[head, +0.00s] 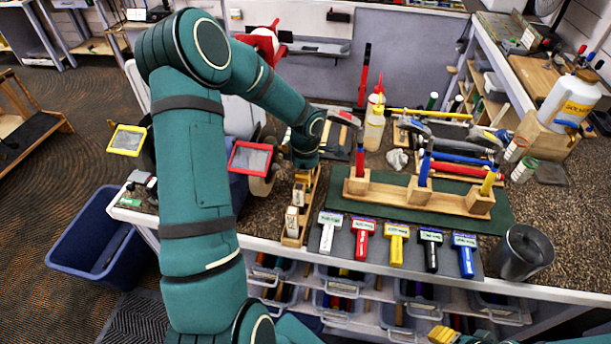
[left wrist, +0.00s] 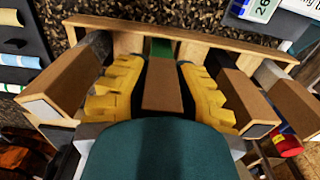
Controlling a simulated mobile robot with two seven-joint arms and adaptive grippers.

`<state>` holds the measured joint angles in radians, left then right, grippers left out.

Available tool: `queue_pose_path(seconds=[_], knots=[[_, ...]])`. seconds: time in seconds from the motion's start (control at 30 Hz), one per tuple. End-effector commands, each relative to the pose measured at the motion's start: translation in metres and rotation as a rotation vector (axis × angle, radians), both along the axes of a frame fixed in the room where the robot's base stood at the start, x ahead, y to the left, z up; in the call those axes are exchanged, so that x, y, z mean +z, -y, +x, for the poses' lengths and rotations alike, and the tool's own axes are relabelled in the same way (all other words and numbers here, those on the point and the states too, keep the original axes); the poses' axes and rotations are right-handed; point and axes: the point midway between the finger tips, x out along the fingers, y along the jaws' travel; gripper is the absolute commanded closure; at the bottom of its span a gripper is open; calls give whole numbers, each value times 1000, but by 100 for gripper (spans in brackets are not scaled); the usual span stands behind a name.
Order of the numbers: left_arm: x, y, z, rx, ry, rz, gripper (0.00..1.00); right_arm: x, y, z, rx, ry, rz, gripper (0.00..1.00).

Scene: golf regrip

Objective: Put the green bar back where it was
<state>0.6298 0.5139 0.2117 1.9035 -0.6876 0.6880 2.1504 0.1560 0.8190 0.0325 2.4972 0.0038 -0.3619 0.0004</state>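In the left wrist view, the green bar (left wrist: 162,47) shows as a short green piece behind a brown block (left wrist: 162,88), between my left gripper's yellow fingers (left wrist: 162,70). The dark inner pads seem to press on both sides of it. It stands over the wooden rack (left wrist: 205,38), in a row with similar wooden blocks. In the head view, my left gripper (head: 304,176) points down at the far end of the narrow rack (head: 290,241), and its arm hides the bar. Part of my right gripper (head: 442,335) shows at the bottom edge; its fingers are unclear.
Wooden blocks stand close on both sides of my left fingers. Right of the rack, several labelled coloured tools (head: 396,245) lie in a row. A wooden hammer stand (head: 400,194) sits on a green mat (head: 335,203). A dark metal cup (head: 523,252) stands near the front edge.

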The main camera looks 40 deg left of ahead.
Motion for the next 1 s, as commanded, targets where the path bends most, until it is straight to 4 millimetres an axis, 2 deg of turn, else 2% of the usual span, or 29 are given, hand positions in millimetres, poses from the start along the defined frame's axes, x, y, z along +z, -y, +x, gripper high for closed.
queue_pose_path(seconds=[0.03,0.07,0.47,0.57,1.0], knots=[[0,0,0,0,0,0,60,-1,0,0,0,0,0,53],[0,0,0,0,0,0,51,-1,0,0,0,0,0,53],[5,0,0,0,1,2,51,1,0,0,0,0,0,53],[17,-1,1,0,3,4,51,1,0,0,0,0,0,53],[101,0,0,1,4,2,51,2,0,0,0,0,0,53]])
